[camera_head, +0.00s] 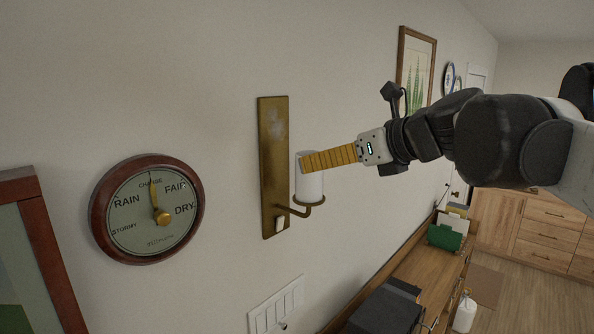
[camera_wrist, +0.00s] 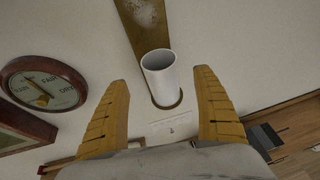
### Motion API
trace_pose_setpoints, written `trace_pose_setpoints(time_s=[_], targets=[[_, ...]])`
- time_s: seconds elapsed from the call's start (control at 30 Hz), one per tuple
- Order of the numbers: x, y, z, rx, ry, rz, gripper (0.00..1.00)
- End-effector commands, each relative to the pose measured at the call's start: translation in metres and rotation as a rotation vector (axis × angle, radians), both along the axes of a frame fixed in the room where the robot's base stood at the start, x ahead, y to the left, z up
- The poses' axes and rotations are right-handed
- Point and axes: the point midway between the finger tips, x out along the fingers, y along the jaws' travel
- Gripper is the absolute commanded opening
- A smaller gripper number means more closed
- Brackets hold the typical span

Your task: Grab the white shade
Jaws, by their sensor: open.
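The white shade (camera_head: 309,186) is an upright, open-topped cylinder on the arm of a brass wall sconce (camera_head: 272,160). In the wrist view the white shade (camera_wrist: 160,76) shows its open top, between and just beyond the fingertips. My gripper (camera_head: 305,163) reaches in from the right in the head view, its yellow fingers overlapping the shade's upper part. In the wrist view my gripper (camera_wrist: 160,78) is open, one finger on each side of the shade, with visible gaps and no clear contact. The near finger hides part of the shade in the head view.
A round barometer (camera_head: 147,209) hangs on the wall left of the sconce. A red-brown picture frame (camera_head: 45,250) is at the far left. A switch plate (camera_head: 277,304) is below. A wooden cabinet (camera_head: 425,270) with dark boxes (camera_head: 385,308) stands lower right.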

Motion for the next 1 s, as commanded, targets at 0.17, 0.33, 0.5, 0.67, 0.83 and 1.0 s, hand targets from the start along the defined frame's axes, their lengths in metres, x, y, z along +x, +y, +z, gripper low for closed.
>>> trace_pose_setpoints(time_s=[0.17, 0.33, 0.5, 0.67, 0.83, 1.0], targets=[[0.011, 0.008, -0.005, -0.002, 0.000, 0.002, 0.79], [0.033, 0.021, -0.009, -0.001, 0.000, 0.003, 0.79], [0.048, 0.031, -0.018, -0.003, -0.001, 0.001, 0.79], [0.050, 0.033, -0.020, -0.002, -0.001, 0.000, 0.79], [0.050, 0.032, -0.020, -0.002, -0.001, 0.000, 0.58], [0.050, 0.032, -0.020, -0.003, -0.001, 0.000, 0.21]])
